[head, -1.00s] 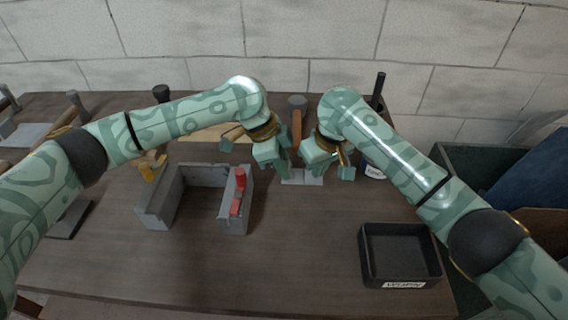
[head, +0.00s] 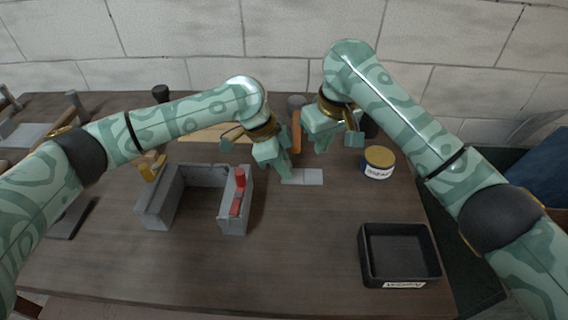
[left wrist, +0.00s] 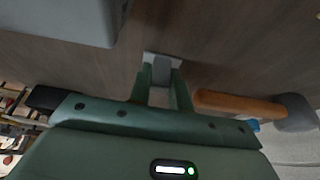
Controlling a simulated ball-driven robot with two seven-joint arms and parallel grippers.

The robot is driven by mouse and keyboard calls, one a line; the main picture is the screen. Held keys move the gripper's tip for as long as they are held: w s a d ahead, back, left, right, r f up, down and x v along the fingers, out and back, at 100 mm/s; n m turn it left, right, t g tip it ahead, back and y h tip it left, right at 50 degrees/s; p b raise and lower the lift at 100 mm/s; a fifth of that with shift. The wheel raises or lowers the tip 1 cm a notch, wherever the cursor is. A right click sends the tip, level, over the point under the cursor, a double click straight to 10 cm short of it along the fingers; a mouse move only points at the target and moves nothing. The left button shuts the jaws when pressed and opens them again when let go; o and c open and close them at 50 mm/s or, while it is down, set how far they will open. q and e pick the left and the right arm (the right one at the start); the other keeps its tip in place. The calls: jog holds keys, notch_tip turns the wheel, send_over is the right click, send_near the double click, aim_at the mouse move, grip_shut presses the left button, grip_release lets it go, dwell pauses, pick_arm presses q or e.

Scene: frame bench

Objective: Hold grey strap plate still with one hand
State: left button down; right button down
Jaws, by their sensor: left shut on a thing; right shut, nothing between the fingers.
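The grey strap plate (head: 306,176) lies flat on the bench, right of the grey frame. My left gripper (head: 284,174) points down at its left end and is shut on it. In the left wrist view the plate (left wrist: 162,70) sits between the fingertips, which hide part of it. My right gripper (head: 338,142) is shut and empty, above and behind the plate, clear of it.
A grey U-shaped frame (head: 157,205) with a red part (head: 238,190) stands at left. A hammer with an orange handle (head: 297,135) lies behind the plate. A labelled tin (head: 378,162) and a black tray (head: 400,227) are at right. The bench front is clear.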

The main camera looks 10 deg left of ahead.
dwell(0.4)
pick_arm(q)
jog(key=c, duration=1.2)
grip_release()
jog(key=shift+a, duration=0.1)
jog(key=shift+r, duration=0.1)
